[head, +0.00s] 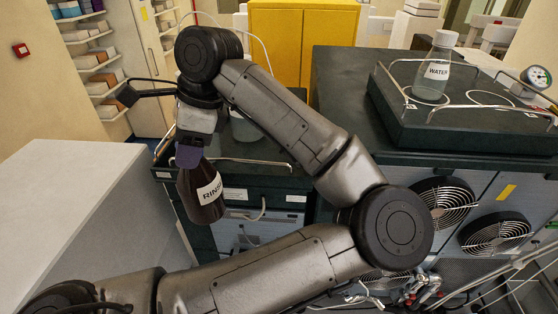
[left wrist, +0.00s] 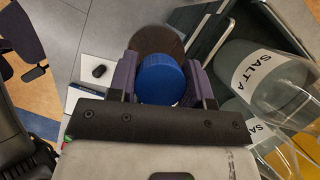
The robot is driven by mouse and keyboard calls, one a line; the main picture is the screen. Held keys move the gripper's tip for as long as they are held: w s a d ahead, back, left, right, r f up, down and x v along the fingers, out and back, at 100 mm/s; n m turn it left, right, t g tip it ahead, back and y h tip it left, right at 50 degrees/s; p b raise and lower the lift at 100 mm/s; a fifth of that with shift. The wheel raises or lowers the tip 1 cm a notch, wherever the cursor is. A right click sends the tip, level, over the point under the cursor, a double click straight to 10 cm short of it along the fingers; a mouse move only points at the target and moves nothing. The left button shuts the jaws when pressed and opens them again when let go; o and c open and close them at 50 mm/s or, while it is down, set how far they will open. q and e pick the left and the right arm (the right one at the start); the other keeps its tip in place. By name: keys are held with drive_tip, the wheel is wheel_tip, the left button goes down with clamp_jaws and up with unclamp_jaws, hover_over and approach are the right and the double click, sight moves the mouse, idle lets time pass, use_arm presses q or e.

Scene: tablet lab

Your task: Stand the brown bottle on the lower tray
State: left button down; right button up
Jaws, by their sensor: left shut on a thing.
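The brown bottle (head: 203,196) has a white label reading "RIN…" and hangs almost upright, tilted slightly. My left gripper (head: 188,152) is shut around its neck from above. In the left wrist view the purple fingers (left wrist: 162,80) sit on both sides of its blue cap (left wrist: 162,76), with the brown body (left wrist: 157,40) beyond. The lower tray (head: 262,151) is dark, with a thin metal rail, and lies behind and right of the bottle. In the head view the bottle overlaps the tray's left front edge; its base appears in the air. My right gripper is not in view.
A clear bottle (head: 245,128) stands on the lower tray, partly behind my arm. Clear "SALT A" bottles (left wrist: 262,75) show close on the right in the wrist view. A water bottle (head: 435,70) stands on the higher tray (head: 455,123). A white counter (head: 70,200) is at left.

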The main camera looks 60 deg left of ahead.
use_arm(q)
drive_tip(key=r, duration=0.1)
drive_tip(key=r+m, duration=0.1)
drive_tip(key=r, duration=0.1)
drive_tip(key=shift+s+d+r+m+y+b, duration=0.2)
drive_tip(key=shift+s+r+m+y+b, duration=0.1)
drive_tip(key=shift+s+r+m, duration=0.1)
drive_tip(key=shift+w+a+r+m+y, duration=0.15)
drive_tip(key=shift+w+a+r+m, duration=0.1)
drive_tip(key=shift+w+r+m, duration=0.15)
drive_tip(key=shift+w+a+r+m+y, duration=0.15)
drive_tip(key=shift+w+a+r+m, duration=0.1)
drive_tip(key=shift+r+m, duration=0.2)
drive_tip(key=w+a+r+m+t+y+b, duration=0.1)
drive_tip(key=w+a+r+m+t, duration=0.2)
drive_tip(key=w+m, duration=0.55)
drive_tip(key=w+a+r+m+t+y, duration=0.1)
drive_tip(key=w+a+r+m+t, duration=0.25)
drive_tip(key=w, duration=0.85)
wheel_tip(320, 180, down, 10)
drive_tip(key=m+g+p, duration=0.1)
drive_tip(key=m+p, duration=0.1)
drive_tip(key=shift+w+d+p, duration=0.35)
drive_tip(key=shift+w+d, duration=0.05)
drive_tip(key=shift+w, duration=0.05)
